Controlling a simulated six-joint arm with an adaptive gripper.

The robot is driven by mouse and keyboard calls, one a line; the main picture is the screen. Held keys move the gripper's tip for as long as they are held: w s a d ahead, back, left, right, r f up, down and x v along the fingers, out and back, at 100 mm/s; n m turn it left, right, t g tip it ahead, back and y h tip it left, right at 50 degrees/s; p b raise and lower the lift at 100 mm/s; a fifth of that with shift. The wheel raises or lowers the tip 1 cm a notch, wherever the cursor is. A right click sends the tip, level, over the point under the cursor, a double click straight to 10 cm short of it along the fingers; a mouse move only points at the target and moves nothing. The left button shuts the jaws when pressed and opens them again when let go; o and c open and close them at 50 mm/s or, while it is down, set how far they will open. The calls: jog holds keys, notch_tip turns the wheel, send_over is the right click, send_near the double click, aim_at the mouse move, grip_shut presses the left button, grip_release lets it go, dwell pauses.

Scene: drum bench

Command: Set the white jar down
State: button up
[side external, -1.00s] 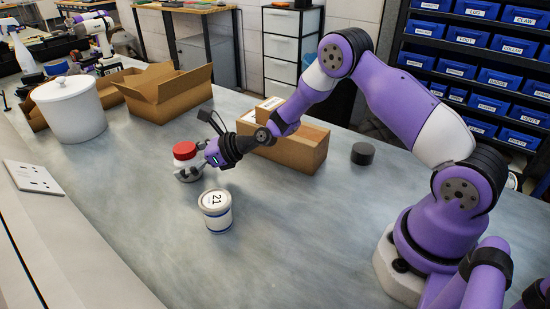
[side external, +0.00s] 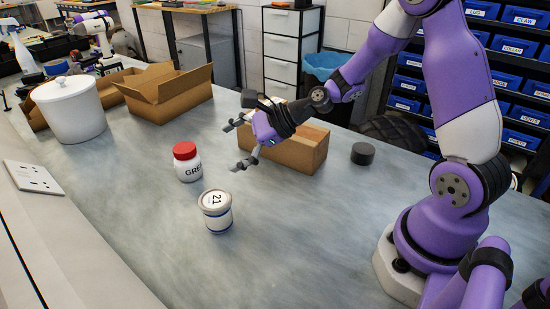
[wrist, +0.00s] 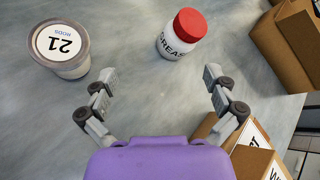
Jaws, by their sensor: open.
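The white jar (side external: 188,163) with a red lid stands upright on the grey bench, its label partly reading "GRE" in the side external view and "GREASE" in the wrist view (wrist: 177,38). My gripper (side external: 236,147) is open and empty, to the right of the jar and apart from it. In the wrist view its two fingers (wrist: 158,90) are spread wide, with bare bench between them and the jar beyond their tips.
A tub marked 21 (side external: 217,211) stands near the jar, toward the front. A cardboard box (side external: 297,152) is close behind my gripper. A white lidded bin (side external: 72,115) and an open carton (side external: 170,98) stand at the left. A dark puck (side external: 362,153) lies at the right. The front bench is clear.

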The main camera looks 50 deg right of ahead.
jog(key=s+d+r+n+g+h, duration=0.1)
jog(key=s+r+n+g+h, duration=0.1)
jog(key=s+n, duration=0.7)
jog(key=s+d+r+n+g+h, duration=0.1)
jog(key=s+r+n+h, duration=0.4)
jog(key=n, duration=0.9)
jog(key=s+r+g, duration=0.1)
jog(key=s+r, duration=0.1)
jog(key=s, duration=0.2)
jog(key=shift+d, duration=0.4)
